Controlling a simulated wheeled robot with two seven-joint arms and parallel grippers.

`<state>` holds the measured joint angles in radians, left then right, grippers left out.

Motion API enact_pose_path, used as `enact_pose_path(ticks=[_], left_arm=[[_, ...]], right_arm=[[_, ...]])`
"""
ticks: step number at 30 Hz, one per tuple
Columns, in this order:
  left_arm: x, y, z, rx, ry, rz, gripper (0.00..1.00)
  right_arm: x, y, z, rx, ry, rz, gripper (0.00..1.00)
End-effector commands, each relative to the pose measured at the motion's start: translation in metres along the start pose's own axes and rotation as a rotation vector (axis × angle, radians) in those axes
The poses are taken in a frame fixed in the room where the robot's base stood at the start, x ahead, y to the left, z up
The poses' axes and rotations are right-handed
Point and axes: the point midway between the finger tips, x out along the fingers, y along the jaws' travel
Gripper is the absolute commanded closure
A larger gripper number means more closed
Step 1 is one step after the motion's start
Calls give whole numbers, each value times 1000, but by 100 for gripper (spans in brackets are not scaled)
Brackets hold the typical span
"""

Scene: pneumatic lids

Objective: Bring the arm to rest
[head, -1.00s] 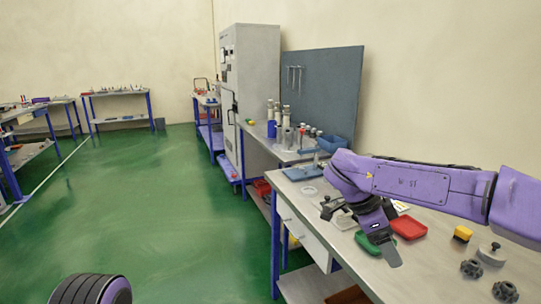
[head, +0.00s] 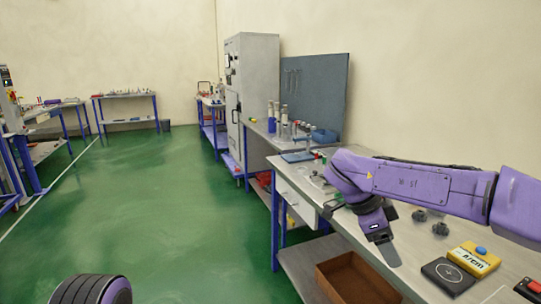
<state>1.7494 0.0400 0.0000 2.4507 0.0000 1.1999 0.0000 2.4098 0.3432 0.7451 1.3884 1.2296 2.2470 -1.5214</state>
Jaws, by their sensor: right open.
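My right arm (head: 415,182) is purple and reaches in from the right edge, over the workbench. Its right gripper (head: 358,232) hangs at the arm's end with its fingers apart and nothing between them. One finger is dark and points left; the other is grey and points down, in front of the bench's front edge. My left gripper is out of the frame; a purple and black part of my own left arm shows at the bottom left.
The workbench (head: 460,222) holds dark knobs (head: 439,229), a yellow box with a blue button (head: 474,259) and a black square pad (head: 447,276). A brown open box (head: 362,277) sits on its lower shelf. A grey cabinet (head: 259,95) stands behind. The green floor (head: 170,200) is clear.

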Motion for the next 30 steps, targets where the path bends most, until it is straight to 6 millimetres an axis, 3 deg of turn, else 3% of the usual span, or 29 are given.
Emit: enact_pose_path(ticks=[11, 16, 20, 23, 25, 30], left_arm=[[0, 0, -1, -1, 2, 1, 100], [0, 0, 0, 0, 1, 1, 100], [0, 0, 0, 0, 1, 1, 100], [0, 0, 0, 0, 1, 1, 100], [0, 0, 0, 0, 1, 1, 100], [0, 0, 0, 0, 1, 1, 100]], right_arm=[[11, -38, -6, 220, 99, -281, 31], [44, -60, 8, 238, 212, -560, 31], [91, -62, 43, 122, 248, -774, 31], [139, -45, 80, -38, 221, -885, 31], [178, -21, 106, -175, 176, -925, 31], [267, 64, 148, -498, 36, -893, 31]])
